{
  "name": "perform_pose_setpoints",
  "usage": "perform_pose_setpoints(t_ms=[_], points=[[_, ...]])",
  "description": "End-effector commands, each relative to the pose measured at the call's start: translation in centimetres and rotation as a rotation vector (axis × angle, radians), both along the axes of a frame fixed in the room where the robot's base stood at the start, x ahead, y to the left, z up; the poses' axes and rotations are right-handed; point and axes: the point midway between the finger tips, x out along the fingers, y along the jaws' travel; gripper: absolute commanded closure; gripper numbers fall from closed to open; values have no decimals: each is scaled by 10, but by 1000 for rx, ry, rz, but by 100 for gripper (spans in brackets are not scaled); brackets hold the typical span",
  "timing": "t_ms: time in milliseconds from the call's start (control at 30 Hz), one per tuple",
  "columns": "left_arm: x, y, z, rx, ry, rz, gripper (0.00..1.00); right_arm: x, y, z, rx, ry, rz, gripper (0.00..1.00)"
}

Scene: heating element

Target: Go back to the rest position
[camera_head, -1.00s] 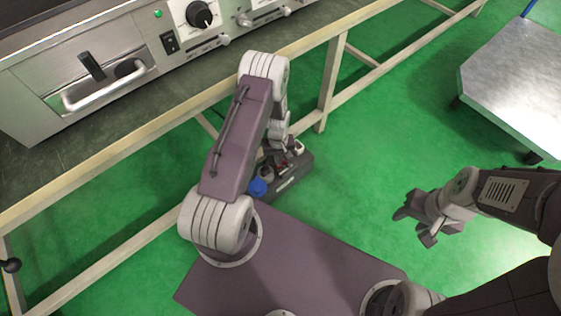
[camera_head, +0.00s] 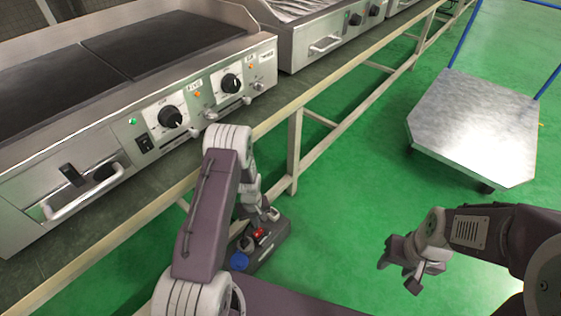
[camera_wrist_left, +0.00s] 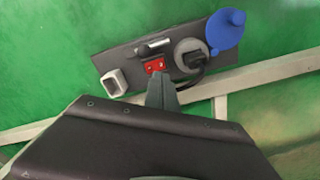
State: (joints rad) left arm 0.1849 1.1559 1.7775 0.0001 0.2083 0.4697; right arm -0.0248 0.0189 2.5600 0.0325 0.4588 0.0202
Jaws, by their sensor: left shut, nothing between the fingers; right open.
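My left gripper (camera_head: 266,214) hangs low beside the bench, in front of its frame. Its fingers are shut and empty; they also show in the left wrist view (camera_wrist_left: 161,92), pointing towards a small red part (camera_wrist_left: 154,66) on a dark tray-like panel (camera_wrist_left: 124,60). I cannot tell whether the fingertips touch it. My right gripper (camera_head: 398,268) is open and empty at the right, over the green floor. The stainless griddle (camera_head: 120,100) with black knobs stands on the bench; neither gripper touches it.
The dark panel also carries a blue funnel-like piece (camera_wrist_left: 226,30), a grey round part (camera_wrist_left: 190,54) and a small square metal piece (camera_wrist_left: 114,82). The bench's pale frame (camera_head: 294,150) runs close to my left arm. A metal cart (camera_head: 475,125) stands at the upper right. Green floor lies open between.

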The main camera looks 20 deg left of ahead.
Motion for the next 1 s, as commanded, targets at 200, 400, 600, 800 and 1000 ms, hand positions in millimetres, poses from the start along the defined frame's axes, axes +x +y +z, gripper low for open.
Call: perform_pose_setpoints(t_ms=[200,400,600,800,1000], points=[[13,-3,17,5,-30,-15,100,0,0,6,0,0,0,54],[72,-24,153,34,-241,-84,100,0,0,28,0,0,0,54],[38,-56,270,42,-324,-220,100,0,0,43,0,0,0,54],[-33,-74,318,46,-305,-383,100,0,0,52,0,0,0,54],[-129,-75,297,15,-110,-580,100,0,0,52,0,0,0,54]])
